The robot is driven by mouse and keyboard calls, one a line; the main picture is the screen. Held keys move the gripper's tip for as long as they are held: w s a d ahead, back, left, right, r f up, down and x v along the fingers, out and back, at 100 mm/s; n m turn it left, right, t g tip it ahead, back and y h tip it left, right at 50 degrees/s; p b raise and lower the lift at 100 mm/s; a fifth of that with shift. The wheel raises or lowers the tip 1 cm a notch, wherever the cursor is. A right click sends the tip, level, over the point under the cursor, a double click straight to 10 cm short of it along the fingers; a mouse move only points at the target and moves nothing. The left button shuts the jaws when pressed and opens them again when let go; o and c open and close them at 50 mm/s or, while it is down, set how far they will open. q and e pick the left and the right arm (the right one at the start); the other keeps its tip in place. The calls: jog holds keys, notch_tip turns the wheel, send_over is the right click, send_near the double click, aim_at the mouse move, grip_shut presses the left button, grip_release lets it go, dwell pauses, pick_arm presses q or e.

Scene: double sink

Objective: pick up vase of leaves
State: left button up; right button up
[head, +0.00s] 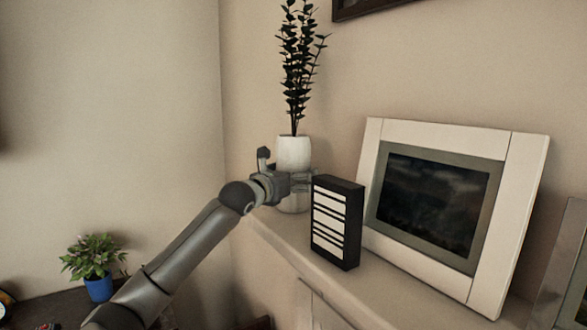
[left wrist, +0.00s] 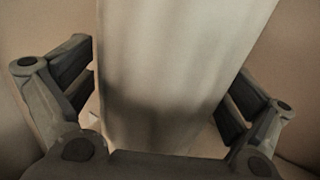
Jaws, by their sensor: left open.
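The vase of leaves (head: 293,152) is a white vase with tall dark leafy stems, upright on the ledge near the wall corner. My left gripper (head: 303,182) is at the vase's lower body in the head view, hiding part of it. In the left wrist view the pale vase (left wrist: 170,70) stands between the two open fingers of the left gripper (left wrist: 165,92). A gap shows on the right side; the left finger is very close to the vase, and I cannot tell if it touches. My right gripper is not in view.
A black box with white stripes (head: 337,222) stands on the ledge (head: 290,238) just right of the gripper. A white picture frame (head: 520,215) leans on the wall behind it. A blue-potted plant (head: 98,287) sits lower left.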

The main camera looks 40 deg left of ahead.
aim_at(294, 136)
pick_arm(q)
jog(key=c, duration=1.4)
jog(key=shift+r, duration=0.1)
jog(key=shift+c, duration=1.1)
jog(key=shift+r, duration=0.15)
jog(key=shift+r+b, duration=0.55)
jog(key=shift+r, duration=4.2)
